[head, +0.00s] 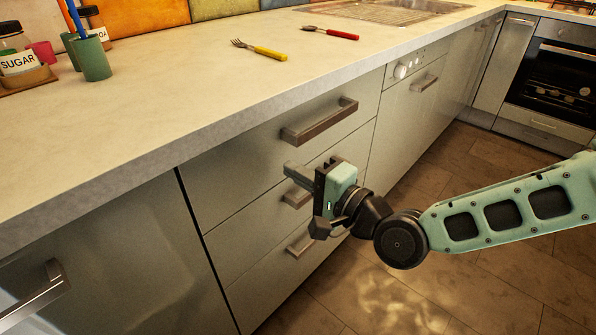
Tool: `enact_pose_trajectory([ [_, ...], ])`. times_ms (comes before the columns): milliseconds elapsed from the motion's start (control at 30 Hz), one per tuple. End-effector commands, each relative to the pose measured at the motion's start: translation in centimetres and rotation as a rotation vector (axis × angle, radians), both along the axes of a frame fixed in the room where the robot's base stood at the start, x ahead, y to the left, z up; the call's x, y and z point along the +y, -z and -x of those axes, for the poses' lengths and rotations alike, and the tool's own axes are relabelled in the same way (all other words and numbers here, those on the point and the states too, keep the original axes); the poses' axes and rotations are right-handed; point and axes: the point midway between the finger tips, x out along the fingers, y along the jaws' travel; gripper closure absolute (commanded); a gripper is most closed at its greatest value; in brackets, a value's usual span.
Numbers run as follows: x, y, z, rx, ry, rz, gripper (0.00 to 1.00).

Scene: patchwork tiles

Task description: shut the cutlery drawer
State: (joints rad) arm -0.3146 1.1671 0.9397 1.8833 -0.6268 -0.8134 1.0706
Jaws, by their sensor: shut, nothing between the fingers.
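The drawer unit has a stack of pale grey-green fronts under the worktop. The top drawer (252,158), with a bar handle (320,122), looks flush with the fronts around it, and no open gap or inside shows. Nothing visible marks which one is the cutlery drawer. The middle drawer (240,222) and the bottom drawer (262,284) also look shut, their handles partly hidden by my gripper. My gripper (287,168) is shut and empty, its fingers pointing left near the seam below the top drawer. Whether they touch the front cannot be told.
A yellow-handled fork (262,50) and a red-handled spoon (332,33) lie on the worktop (170,85). A green cup (94,60) and a sugar jar (18,55) stand at the left. A dishwasher-like front (408,115) and an oven (550,85) are to the right. Tiled floor is clear.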

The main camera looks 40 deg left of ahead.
Motion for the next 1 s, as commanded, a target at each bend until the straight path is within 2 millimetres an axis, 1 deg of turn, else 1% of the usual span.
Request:
enact_pose_trajectory([
  [267, -3.4, 0.0, 0.1, 0.001, 0.003, 0.003, 1.00],
  [633, -8.9, 0.0, 0.5, 0.000, 0.001, 0.003, 1.00],
  [800, -10.0, 0.0, 0.7, -0.001, 0.002, 0.001, 1.00],
  [1000, -10.1, 0.1, 0.8, -0.007, -0.001, 0.009, 1.00],
])
